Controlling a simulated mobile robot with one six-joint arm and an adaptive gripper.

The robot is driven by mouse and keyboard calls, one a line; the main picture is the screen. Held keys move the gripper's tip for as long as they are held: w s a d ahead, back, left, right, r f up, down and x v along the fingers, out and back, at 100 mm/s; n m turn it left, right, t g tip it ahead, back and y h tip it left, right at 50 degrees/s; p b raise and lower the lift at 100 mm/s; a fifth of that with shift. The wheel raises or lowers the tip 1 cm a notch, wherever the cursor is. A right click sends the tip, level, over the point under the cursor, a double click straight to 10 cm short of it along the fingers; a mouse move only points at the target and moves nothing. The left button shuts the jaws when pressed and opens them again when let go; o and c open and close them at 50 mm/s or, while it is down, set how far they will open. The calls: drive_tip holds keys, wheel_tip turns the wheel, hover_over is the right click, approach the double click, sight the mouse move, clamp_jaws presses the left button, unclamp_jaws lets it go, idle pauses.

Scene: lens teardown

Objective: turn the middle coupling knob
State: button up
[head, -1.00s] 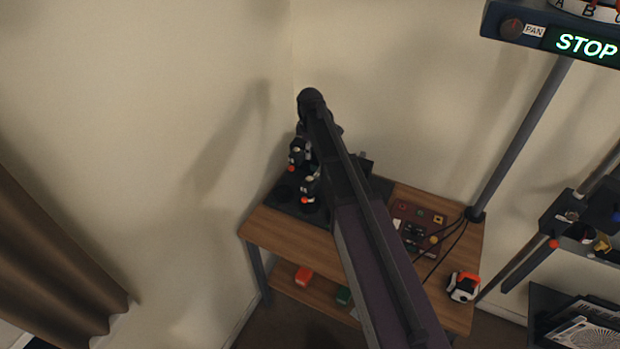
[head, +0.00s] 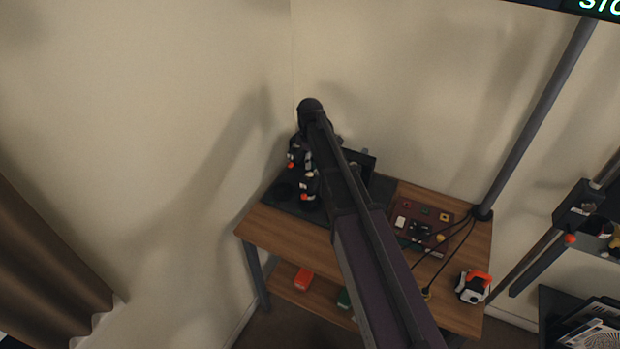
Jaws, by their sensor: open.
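A dark fixture base (head: 318,213) sits on the left part of the wooden table. Dark upright units with white and orange parts stand on it: one farther back (head: 293,158) and one nearer (head: 307,186). They are small, and my arm covers part of them. I cannot make out which part is the middle coupling knob. My arm crosses from the lower right and its far end is above and behind these units. My gripper cannot be made out; it is hidden by the arm or lost among the dark parts.
The wooden table (head: 290,233) stands against the wall corner. On its right are a dark red panel (head: 425,213) with cables and a white-and-orange device (head: 473,286). A grey pole (head: 535,115) rises behind. Red (head: 302,279) and green (head: 344,298) items lie on the lower shelf.

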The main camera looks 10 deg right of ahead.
sight(310, 174)
drive_tip(key=shift+f+b, duration=2.95)
drive_tip(key=shift+f, duration=0.35)
clamp_jaws()
